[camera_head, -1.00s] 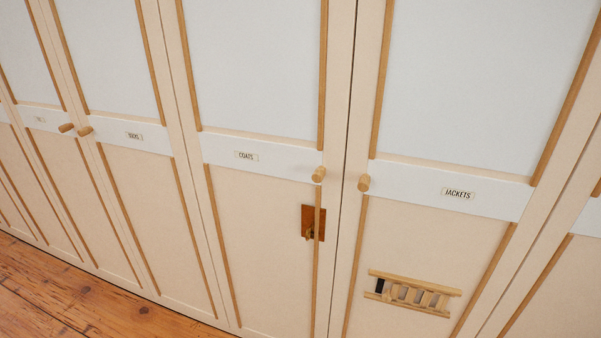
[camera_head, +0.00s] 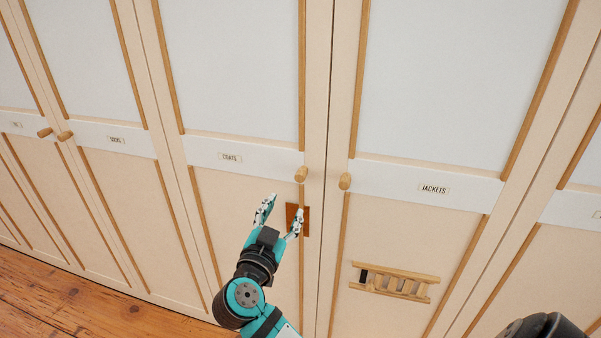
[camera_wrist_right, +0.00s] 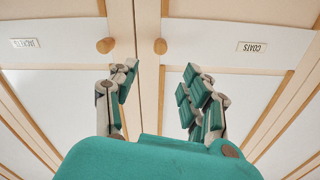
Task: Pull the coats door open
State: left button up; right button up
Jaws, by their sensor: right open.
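The coats door (camera_head: 235,220) is shut, a cream panel with wooden strips and a white band bearing the COATS label (camera_head: 230,157). Its round wooden knob (camera_head: 301,173) sits at the right end of the band and also shows in the wrist view (camera_wrist_right: 160,46), where the picture is upside down. My right gripper (camera_head: 282,208) is open and empty, below and slightly left of the knob in the head view. In the wrist view the knob appears beyond the gap between the fingers (camera_wrist_right: 158,80). The gripper does not appear to touch the knob. My left gripper is not in view.
The jackets door (camera_head: 400,235) is shut, with its knob (camera_head: 345,181) close beside the coats knob. A small wooden ladder-like piece (camera_head: 393,282) is on it. A brown plate (camera_head: 305,222) on the coats door is partly behind my gripper. Wooden floor (camera_head: 80,295) shows lower left.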

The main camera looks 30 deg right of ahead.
aim_at(299, 179)
jog(key=p+x, duration=0.4)
jog(key=x, duration=0.9)
jog(key=shift+w, duration=0.15)
jog(key=shift+w+d, duration=0.3)
jog(key=shift+d, duration=0.1)
grip_shut()
